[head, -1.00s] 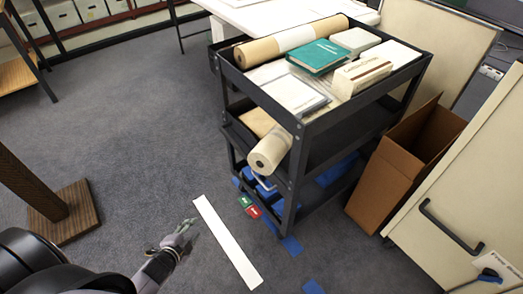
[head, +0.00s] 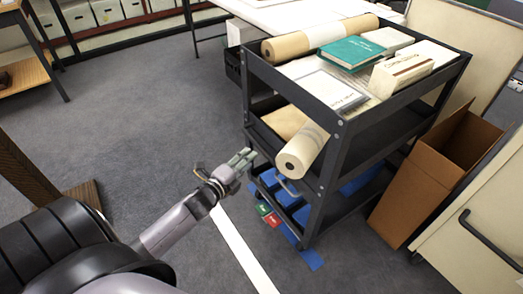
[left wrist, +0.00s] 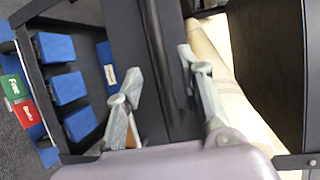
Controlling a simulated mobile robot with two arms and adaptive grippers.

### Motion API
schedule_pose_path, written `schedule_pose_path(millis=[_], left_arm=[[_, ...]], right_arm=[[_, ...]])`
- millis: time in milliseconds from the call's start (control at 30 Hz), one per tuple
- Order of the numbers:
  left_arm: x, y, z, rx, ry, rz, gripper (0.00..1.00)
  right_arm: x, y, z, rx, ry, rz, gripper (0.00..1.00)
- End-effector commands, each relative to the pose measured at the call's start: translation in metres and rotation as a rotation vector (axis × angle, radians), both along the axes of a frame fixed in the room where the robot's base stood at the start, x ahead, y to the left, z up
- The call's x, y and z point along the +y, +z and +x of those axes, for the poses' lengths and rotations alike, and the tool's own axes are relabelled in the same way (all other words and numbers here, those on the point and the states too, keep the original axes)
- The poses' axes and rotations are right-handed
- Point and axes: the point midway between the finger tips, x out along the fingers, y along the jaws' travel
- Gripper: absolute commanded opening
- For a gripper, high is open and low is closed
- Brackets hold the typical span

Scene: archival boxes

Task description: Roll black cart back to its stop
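The black cart (head: 335,150) stands right of centre in the head view, with three shelves. A white strip (head: 243,250) lies on the carpet in front of it. My left gripper (head: 243,158) is at the near left end of the cart, around middle-shelf height in the picture. In the left wrist view, my left gripper's fingers (left wrist: 165,95) are apart, with a dark bar (left wrist: 158,55) of the cart showing between or beyond them. I cannot tell whether they touch it. My right gripper is not in view.
The cart carries a brown paper roll (head: 290,47), a green book (head: 350,52), a white roll (head: 300,152) and blue items (head: 290,197). An open cardboard box (head: 420,185) and a beige cabinet (head: 470,235) stand close on the right. Carpet (head: 130,120) at left is clear.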

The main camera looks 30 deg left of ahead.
Motion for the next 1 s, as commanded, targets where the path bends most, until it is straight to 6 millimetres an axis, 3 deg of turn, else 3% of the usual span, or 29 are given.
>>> schedule_pose_path(millis=[200, 400, 600, 900, 1000], left_arm=[[0.001, -0.009, 0.044, -0.002, 0.001, -0.001, 0.35], [0.001, -0.014, 0.072, -0.002, 0.001, -0.001, 0.35], [0.001, -0.016, 0.085, 0.0, 0.001, -0.001, 0.35], [0.001, -0.016, 0.087, 0.001, 0.001, -0.001, 0.35], [0.001, -0.016, 0.087, 0.001, 0.001, -0.001, 0.29]], right_arm=[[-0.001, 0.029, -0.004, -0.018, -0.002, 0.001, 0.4], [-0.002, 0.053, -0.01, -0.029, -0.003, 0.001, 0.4], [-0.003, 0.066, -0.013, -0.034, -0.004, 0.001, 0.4], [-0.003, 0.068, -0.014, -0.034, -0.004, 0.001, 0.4], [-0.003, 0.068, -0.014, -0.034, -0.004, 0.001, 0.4]])
